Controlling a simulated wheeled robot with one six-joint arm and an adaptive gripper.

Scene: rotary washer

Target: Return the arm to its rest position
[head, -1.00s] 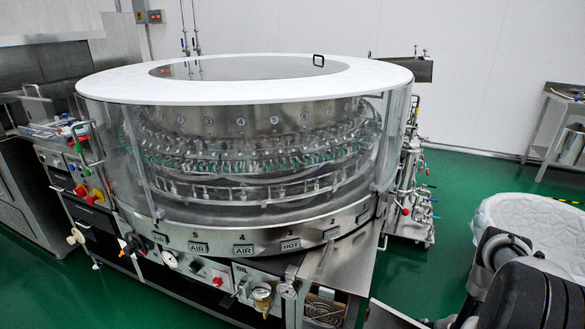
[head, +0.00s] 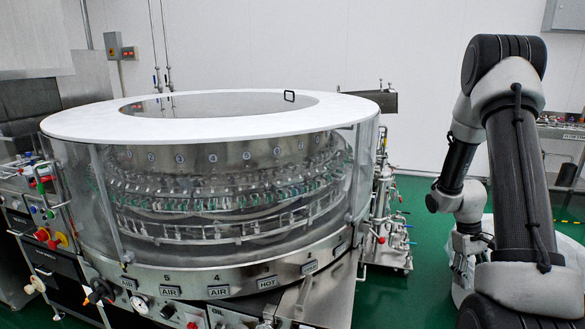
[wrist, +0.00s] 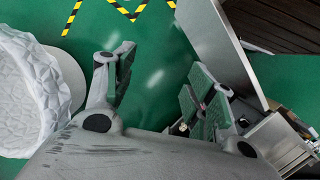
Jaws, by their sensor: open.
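My gripper (wrist: 160,85) is open and empty in the wrist view, its two fingers spread wide over the green floor. My arm (head: 520,170) stands folded at the right of the head view, its elbow raised high and its forearm hanging down.
A white-lined bin (wrist: 25,95) is left of my gripper in the wrist view; my arm mostly hides it in the head view. A metal panel (wrist: 222,45) is close to the right finger. A steel table (head: 565,135) stands at the back right. Green floor (head: 400,270) lies between washer and arm.

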